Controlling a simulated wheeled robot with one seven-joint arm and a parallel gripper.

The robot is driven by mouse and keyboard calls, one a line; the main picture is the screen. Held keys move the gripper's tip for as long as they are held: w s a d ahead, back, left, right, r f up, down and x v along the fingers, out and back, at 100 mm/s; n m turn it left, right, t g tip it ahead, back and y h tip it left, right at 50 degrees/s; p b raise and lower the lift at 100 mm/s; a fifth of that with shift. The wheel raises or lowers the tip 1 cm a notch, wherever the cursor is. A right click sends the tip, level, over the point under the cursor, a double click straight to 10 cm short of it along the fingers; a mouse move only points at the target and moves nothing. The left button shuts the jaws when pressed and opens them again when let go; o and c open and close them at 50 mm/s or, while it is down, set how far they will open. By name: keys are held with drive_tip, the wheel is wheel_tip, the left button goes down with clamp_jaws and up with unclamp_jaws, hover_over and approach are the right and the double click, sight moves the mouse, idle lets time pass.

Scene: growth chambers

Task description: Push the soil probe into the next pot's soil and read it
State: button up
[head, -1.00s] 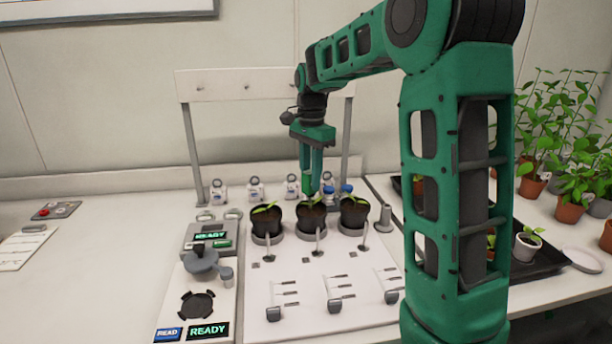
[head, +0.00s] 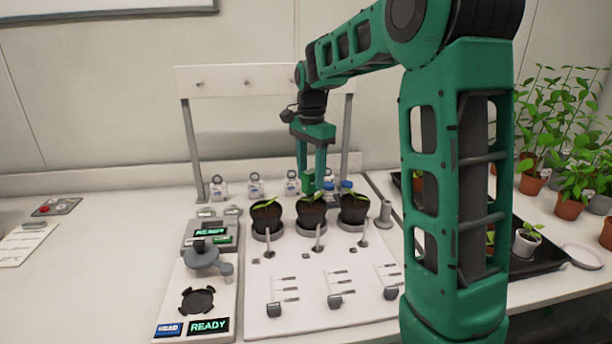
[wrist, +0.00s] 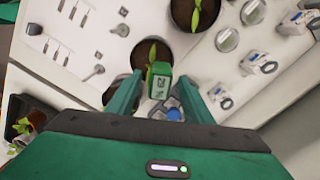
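The green soil probe (head: 308,184) stands at the middle pot (head: 311,216), near its back rim. In the wrist view the probe (wrist: 161,82) shows a small lit display with dark marks too small to read. Its lower end is hidden, so I cannot tell how deep it sits in the soil. My gripper (wrist: 161,77) is open, with a finger on either side of the probe and a gap to each. The left pot (head: 266,218) and right pot (head: 353,212) stand beside the middle one, each black with a seedling.
A reading station (head: 197,300) with READY displays stands left of the white board (head: 300,310). Tagged white items (head: 255,187) and blue-capped bottles (head: 346,186) stand behind the pots. A dark tray (head: 545,262) of plants is at right. The table's left is mostly clear.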

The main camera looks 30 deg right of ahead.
wheel_tip(320, 180, up, 11)
drive_tip(key=s+f+n, duration=0.3)
drive_tip(key=s+f, duration=0.3)
drive_tip(key=s, duration=0.5)
drive_tip(key=s+d+f+n, duration=0.1)
drive_tip(key=s+f+n, duration=0.2)
drive_tip(key=s, duration=0.9)
drive_tip(key=s+f+n, duration=0.3)
drive_tip(key=s+f, duration=0.5)
drive_tip(key=s, duration=0.4)
drive_tip(key=shift+d+f+n, duration=0.3)
drive_tip(key=shift+d+f, duration=0.1)
drive_tip(key=shift+w+f, duration=0.25)
drive_tip(key=shift+w, duration=0.45)
drive_tip(key=shift+s, duration=0.1)
